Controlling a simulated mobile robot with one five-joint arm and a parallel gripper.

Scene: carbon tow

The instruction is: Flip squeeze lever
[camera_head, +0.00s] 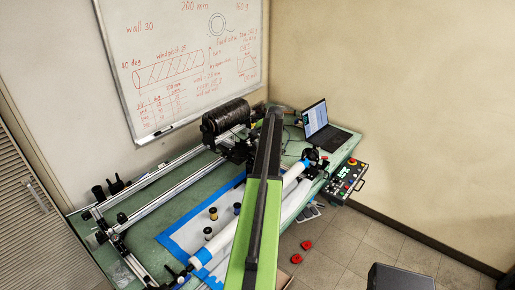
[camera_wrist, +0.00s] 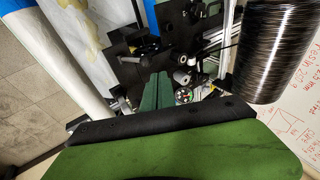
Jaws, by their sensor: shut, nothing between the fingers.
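My green and black arm rises through the middle of the head view, and my gripper (camera_head: 274,116) is at its dark far end, shut and empty. The black winding mechanism (camera_head: 236,148) stands on the bench just left of the arm. In the wrist view the mechanism (camera_wrist: 183,42) shows dark plates, small pale rollers (camera_wrist: 182,77) and a small round part with coloured dots (camera_wrist: 184,95). A large black wound spool (camera_wrist: 278,50) is to its right. I cannot single out the squeeze lever among the dark parts. My arm hides part of the bench.
The green bench (camera_head: 158,222) carries long metal rails (camera_head: 150,183), a blue-edged mat with small pots, and a white tube (camera_head: 222,243). A laptop (camera_head: 318,118) is at the back right. A control box (camera_head: 345,180) sits at the right edge. Red objects (camera_head: 306,245) lie on the floor.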

